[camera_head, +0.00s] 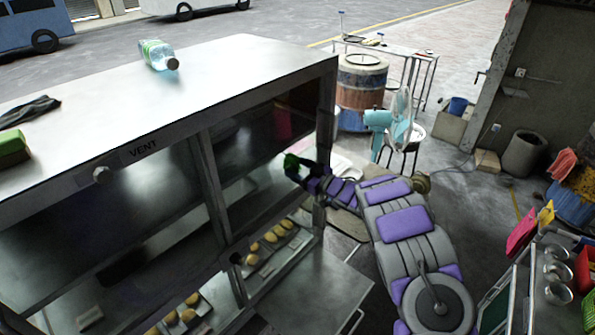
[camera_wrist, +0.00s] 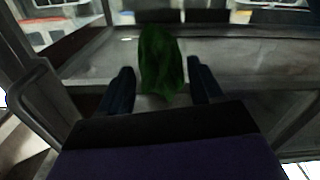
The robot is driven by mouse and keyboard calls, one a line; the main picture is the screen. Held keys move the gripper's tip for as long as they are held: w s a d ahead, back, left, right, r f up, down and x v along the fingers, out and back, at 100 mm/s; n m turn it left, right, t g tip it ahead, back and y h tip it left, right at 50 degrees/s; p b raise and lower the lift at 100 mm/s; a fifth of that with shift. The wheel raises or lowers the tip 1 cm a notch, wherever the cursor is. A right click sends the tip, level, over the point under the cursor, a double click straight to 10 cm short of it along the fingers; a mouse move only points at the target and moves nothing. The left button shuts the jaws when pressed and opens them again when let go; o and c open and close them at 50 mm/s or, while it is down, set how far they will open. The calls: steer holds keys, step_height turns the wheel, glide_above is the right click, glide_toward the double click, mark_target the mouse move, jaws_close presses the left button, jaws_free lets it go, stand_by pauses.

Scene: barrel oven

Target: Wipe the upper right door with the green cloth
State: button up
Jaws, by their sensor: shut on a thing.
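My gripper (camera_head: 299,172) reaches the right part of the metal oven cabinet in the head view. It is shut on the green cloth (camera_head: 291,161). In the wrist view the green cloth (camera_wrist: 161,62) hangs between the two dark fingers of my gripper (camera_wrist: 162,88). The upper right door (camera_head: 262,150) is a dark glossy panel. The cloth is in front of this door, near its right side. I cannot tell whether the cloth touches it.
The cabinet top (camera_head: 215,85) holds a bottle (camera_head: 158,54), a dark cloth (camera_head: 28,111) and a green object (camera_head: 12,147). Lower trays hold several buns (camera_head: 270,237). A metal shelf (camera_head: 315,290) juts out below. A fan (camera_head: 400,125) stands behind my arm.

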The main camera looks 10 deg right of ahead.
steer(key=shift+w+d+p, duration=0.35)
steer(key=shift+w+d, duration=0.55)
steer(key=shift+d, duration=0.3)
steer(key=shift+a, duration=0.15)
steer(key=shift+s+a+f+b, duration=0.1)
steer(key=shift+s+a+b, duration=0.25)
steer(key=shift+s+a, duration=1)
steer(key=shift+s+a+b, duration=0.1)
steer(key=shift+s+a, duration=0.6)
steer(key=shift+a, duration=0.45)
steer(key=shift+s+a+b, duration=0.15)
steer(key=shift+s+a, duration=0.55)
steer(key=shift+a, duration=0.45)
steer(key=shift+s+a+b, duration=0.1)
steer(key=shift+s+a, duration=0.6)
steer(key=shift+a, duration=0.45)
steer(key=v, duration=0.6)
